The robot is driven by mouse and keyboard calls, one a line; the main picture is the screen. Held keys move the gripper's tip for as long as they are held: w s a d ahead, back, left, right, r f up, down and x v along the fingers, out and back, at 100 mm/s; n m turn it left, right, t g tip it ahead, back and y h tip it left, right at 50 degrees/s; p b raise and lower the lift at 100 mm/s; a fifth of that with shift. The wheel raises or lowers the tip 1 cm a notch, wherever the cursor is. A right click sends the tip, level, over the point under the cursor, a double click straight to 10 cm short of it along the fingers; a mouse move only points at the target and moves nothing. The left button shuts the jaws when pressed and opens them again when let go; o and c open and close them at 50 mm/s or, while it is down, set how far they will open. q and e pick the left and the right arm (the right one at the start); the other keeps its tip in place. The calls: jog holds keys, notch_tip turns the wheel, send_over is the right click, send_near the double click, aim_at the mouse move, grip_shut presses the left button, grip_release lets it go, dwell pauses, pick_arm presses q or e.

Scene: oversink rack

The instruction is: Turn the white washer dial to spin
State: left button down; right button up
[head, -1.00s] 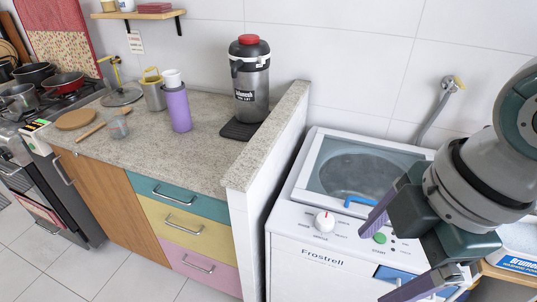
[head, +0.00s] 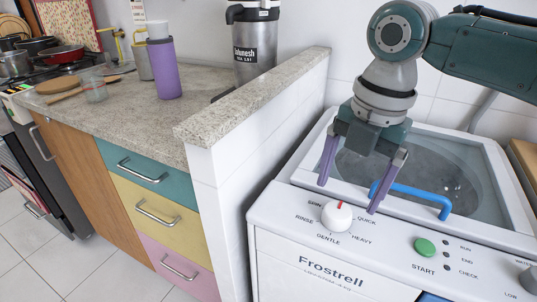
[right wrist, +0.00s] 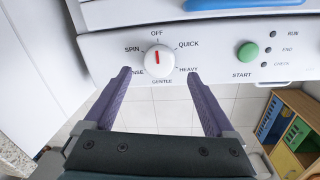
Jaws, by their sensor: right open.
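The white washer dial (head: 337,216) is a round knob with a red mark on the washer's front panel. In the right wrist view the dial (right wrist: 159,58) has its red mark pointing up at OFF, with SPIN printed to its upper left. My right gripper (head: 348,196) is open and empty above the dial, its purple fingers apart. In the right wrist view the right gripper's (right wrist: 159,73) fingertips lie either side of the dial's lower edge; I cannot tell whether they touch it. My left gripper is not in view.
The washer (head: 300,283) has a clear lid with a blue handle (head: 412,193) behind the dial. A green START button (head: 424,247) is right of the dial. A stone-topped half wall (head: 255,95) stands left of the washer, beside a counter with drawers.

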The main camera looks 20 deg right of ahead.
aim_at(340, 210)
jog(key=f, duration=0.2)
jog(key=f+b, duration=0.1)
jog(key=f, duration=0.1)
jog(key=shift+w+a+f, duration=0.15)
jog(key=shift+w+f, duration=0.05)
jog(key=shift+f, duration=0.15)
jog(key=shift+c, duration=0.4)
